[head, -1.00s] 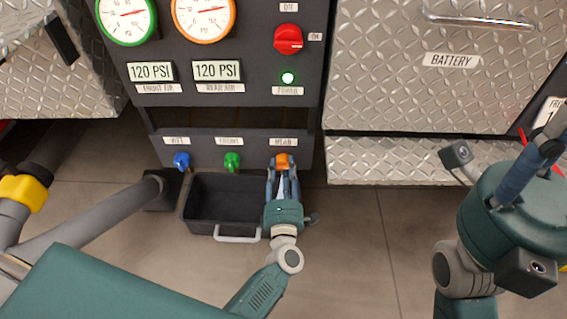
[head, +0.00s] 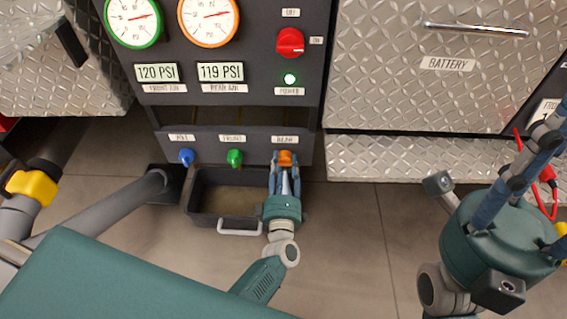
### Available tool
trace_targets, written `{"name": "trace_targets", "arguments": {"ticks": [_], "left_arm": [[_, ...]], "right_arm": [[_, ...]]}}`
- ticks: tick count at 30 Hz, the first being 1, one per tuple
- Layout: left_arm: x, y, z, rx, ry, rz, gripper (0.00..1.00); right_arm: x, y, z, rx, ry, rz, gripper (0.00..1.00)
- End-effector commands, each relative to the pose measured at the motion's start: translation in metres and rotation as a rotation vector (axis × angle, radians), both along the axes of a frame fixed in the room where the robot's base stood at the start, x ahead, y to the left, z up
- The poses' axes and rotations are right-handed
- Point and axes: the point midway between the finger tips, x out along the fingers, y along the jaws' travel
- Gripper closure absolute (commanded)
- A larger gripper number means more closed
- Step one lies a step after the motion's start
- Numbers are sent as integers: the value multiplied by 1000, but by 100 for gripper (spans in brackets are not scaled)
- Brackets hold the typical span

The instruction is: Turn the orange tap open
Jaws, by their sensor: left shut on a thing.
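The orange tap (head: 285,157) is under the REAR label at the right end of the dark panel. My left gripper (head: 285,169) is shut on it, with a finger on each side, reaching up from below. The fingers partly hide the tap, so how far it is turned is hard to tell. My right gripper (head: 533,158) is at the right edge, far from the taps, and its fingertips are not clear.
A blue tap (head: 187,156) and a green tap (head: 234,157) sit left of the orange one. A dark tray (head: 204,214) with a grey handle stands below. Above are gauges, a 119 PSI rear display (head: 221,72) and a red knob (head: 290,42).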

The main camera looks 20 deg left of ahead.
Motion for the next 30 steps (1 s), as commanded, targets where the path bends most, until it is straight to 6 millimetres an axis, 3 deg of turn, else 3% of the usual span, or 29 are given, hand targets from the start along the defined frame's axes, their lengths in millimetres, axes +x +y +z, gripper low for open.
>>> {"name": "trace_targets", "arguments": {"ticks": [1, 8, 9, 11, 22, 30], "left_arm": [[-2, -2, -8, 11, 19, -7, 89], [-2, -3, -8, 11, 20, -9, 89], [-2, -3, -8, 11, 20, -9, 61], [-2, -3, -8, 10, 20, -9, 49], [-5, -3, -5, 4, 10, -4, 47], [-46, -15, -9, 4, 13, -7, 47]], "right_arm": [[0, 0, -1, 0, 0, 0, 60], [0, 0, -1, 0, 0, 0, 60], [0, 0, -1, 0, 0, 0, 60], [0, 0, -1, 0, 0, 0, 60], [1, 0, -2, 0, 3, -1, 60], [1, 0, -1, -1, 2, 0, 60]]}}
